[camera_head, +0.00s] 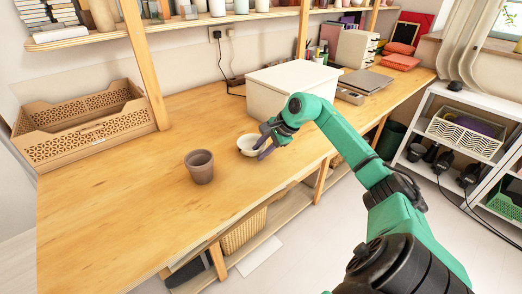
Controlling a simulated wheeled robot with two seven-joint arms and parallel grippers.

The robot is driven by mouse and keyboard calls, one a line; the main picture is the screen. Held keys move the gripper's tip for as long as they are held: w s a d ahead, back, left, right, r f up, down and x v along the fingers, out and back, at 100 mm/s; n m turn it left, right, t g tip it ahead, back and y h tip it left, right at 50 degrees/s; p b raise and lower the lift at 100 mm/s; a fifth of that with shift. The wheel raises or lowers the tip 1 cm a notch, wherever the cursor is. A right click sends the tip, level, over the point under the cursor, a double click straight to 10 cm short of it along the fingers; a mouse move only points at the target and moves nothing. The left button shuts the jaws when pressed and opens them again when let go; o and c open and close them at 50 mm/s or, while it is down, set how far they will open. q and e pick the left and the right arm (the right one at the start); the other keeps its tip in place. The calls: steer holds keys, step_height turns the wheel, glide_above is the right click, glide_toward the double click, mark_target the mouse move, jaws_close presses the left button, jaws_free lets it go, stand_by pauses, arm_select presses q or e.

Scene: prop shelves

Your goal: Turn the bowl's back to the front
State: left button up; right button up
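A small white bowl (246,146) sits on the wooden table near its front edge, around the middle of the camera_head view. It looks upright, with its opening facing up. My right gripper (264,149) is at the bowl's right side, with its fingers close to or touching the rim. The fingers are small and partly hidden by the hand, so I cannot tell whether they grip the bowl. My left gripper is not in view.
A brown cup (201,168) stands left of the bowl. A white box (285,89) is behind the gripper. A wooden tray (75,140) lies at the far left, by a shelf post (143,65). The front left of the table (110,220) is clear.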

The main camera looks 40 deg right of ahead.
steer(key=shift+o, duration=0.3)
steer(key=shift+s+d+r, duration=0.15)
steer(key=shift+s+r, duration=0.1)
steer(key=shift+r, duration=0.1)
steer(key=b+v, duration=0.3)
steer(key=v, duration=1)
steer(key=shift+s+r, duration=0.25)
steer(key=shift+r, duration=0.05)
